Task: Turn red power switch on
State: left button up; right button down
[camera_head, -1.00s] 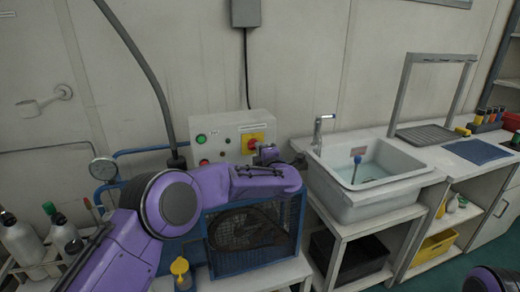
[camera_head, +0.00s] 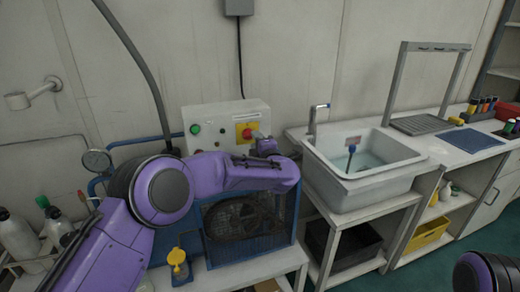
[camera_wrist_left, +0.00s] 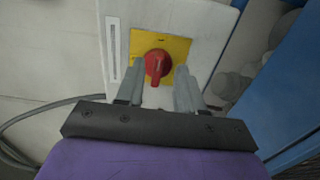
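The red power switch (camera_head: 247,133) is a rotary knob on a yellow plate, on the right part of the white control box (camera_head: 217,113). In the left wrist view the red switch (camera_wrist_left: 157,65) has its handle pointing roughly down, slightly tilted. My left gripper (camera_head: 263,146) is in front of the box, just below and right of the knob in the head view. In the wrist view the left gripper's fingers (camera_wrist_left: 159,85) are apart, one on each side of the knob's lower part, with gaps visible. I cannot tell how near they are in depth. My right gripper is out of view.
A green button (camera_head: 195,129) and a red one sit on the box's left side. A blue-framed compressor cage (camera_head: 240,222) stands below my left arm. A pressure gauge (camera_head: 97,161) and bottles are at left. A white sink (camera_head: 362,170) stands to the right.

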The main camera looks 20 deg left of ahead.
pick_arm(q)
jog(key=b+v, duration=0.2)
jog(key=v, duration=0.7)
